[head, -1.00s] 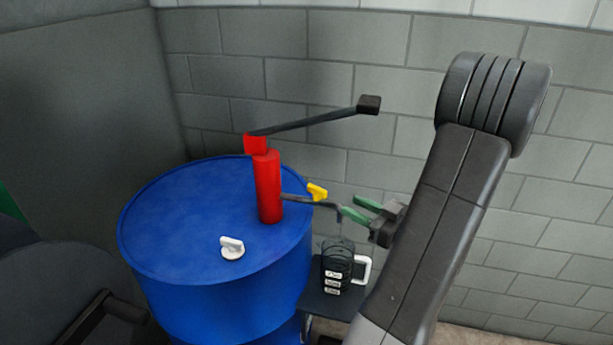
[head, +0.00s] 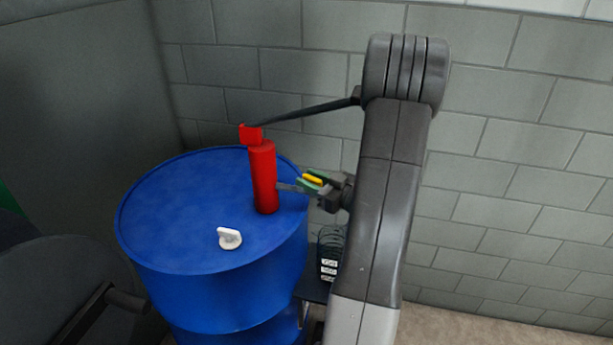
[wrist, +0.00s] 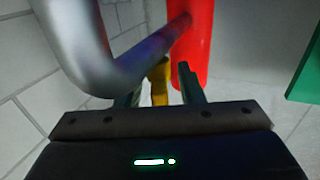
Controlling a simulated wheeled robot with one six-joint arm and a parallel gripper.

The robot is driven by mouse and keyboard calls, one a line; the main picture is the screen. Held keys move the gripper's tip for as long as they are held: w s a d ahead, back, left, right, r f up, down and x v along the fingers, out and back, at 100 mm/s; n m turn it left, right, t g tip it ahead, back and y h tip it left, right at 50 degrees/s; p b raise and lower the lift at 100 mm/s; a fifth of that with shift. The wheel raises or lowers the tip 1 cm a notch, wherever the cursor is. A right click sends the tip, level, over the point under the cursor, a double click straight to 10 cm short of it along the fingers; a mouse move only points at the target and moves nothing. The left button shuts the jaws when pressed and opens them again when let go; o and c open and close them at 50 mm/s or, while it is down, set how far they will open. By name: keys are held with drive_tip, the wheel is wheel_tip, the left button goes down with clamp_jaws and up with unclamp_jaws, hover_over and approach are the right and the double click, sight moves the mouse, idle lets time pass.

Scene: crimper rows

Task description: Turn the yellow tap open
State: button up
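The yellow tap (head: 312,180) sits on the spout (head: 288,188) of the red pump (head: 264,180). My gripper (head: 311,183) is at the tap, with its green fingers on either side of it. In the wrist view the yellow tap (wrist: 160,82) stands between the two fingers of my gripper (wrist: 162,88), with a narrow gap showing beside it. The fingers look open around the tap. The grey spout pipe (wrist: 120,75) passes close on the left, leading to the red pump body (wrist: 193,45). The tap's lower part is hidden.
The pump stands on a blue drum (head: 175,210) with a white cap (head: 229,238) on top. Its black lever (head: 305,112) reaches right, partly behind my arm. A dark jug (head: 329,255) stands below the spout, half hidden. A grey block wall (head: 510,180) is behind.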

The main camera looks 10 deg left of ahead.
drive_tip(key=shift+x, duration=0.8)
clamp_jaws()
drive_tip(key=shift+n+g, duration=0.3)
drive_tip(key=shift+g, duration=0.2)
drive_tip(key=shift+s+n+g+y, duration=0.1)
drive_tip(key=shift+n+g+y, duration=0.45)
drive_tip(key=shift+g, duration=0.35)
drive_tip(key=shift+s+n+g+y, duration=0.1)
drive_tip(key=shift+n+g+y, duration=0.05)
drive_tip(key=shift+n+g, duration=0.75)
drive_tip(key=shift+s+n+g+y, duration=0.15)
drive_tip(key=shift+n+g, duration=0.4)
drive_tip(key=shift+g, duration=0.65)
